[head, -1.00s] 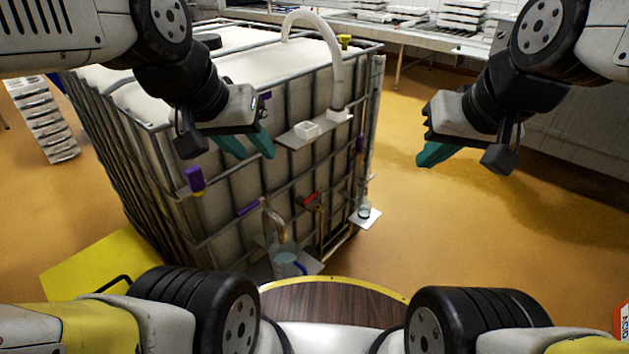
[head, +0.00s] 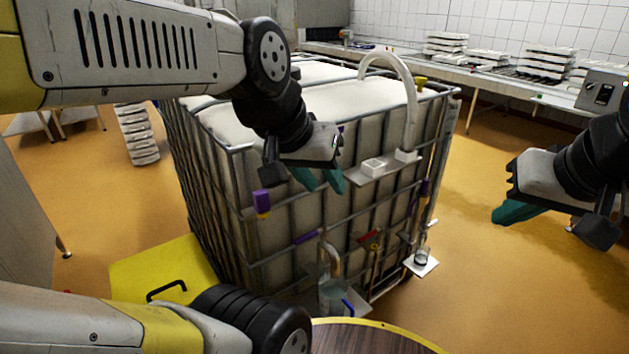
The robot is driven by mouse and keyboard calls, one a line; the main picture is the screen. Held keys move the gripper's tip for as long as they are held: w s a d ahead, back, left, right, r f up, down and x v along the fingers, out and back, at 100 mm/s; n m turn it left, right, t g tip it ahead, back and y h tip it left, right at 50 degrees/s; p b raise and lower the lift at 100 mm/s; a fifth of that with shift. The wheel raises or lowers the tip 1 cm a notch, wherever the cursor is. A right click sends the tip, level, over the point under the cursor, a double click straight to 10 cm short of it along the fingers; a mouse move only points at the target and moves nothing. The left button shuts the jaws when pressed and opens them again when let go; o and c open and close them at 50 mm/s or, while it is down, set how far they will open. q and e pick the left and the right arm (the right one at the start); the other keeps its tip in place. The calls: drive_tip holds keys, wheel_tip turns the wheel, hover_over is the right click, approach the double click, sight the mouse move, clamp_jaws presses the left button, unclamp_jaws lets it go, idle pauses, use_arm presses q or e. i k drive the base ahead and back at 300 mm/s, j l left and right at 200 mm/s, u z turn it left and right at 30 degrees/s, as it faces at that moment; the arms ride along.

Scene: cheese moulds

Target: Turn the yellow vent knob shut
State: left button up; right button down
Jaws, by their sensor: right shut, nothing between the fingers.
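The yellow vent knob (head: 420,83) sits small at the far right top corner of the caged white tank (head: 215,190), next to the white bent pipe. Its exact turn position is too small to tell. My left gripper (head: 321,182) hangs in front of the tank's near face, left of and nearer than the knob; its teal fingers are apart and empty. My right gripper (head: 512,213) is out over the floor to the right of the tank, away from the knob, with its teal fingers shut and nothing between them.
A red-handled valve (head: 369,239), a jug (head: 333,297) and a glass on a ledge (head: 422,258) are lower down. A counter (head: 490,87) runs behind. Floor at right is clear.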

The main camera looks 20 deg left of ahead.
sight(419, 81)
drive_tip(key=i+l, duration=0.15)
drive_tip(key=i+l+u, duration=0.1)
drive_tip(key=l, duration=0.3)
drive_tip(key=i+l, duration=0.15)
drive_tip(key=i+l+u, duration=0.25)
drive_tip(key=i+l, duration=0.25)
drive_tip(key=l, duration=0.15)
drive_tip(key=i+l+u, duration=0.15)
drive_tip(key=l, duration=0.2)
drive_tip(key=i, duration=0.05)
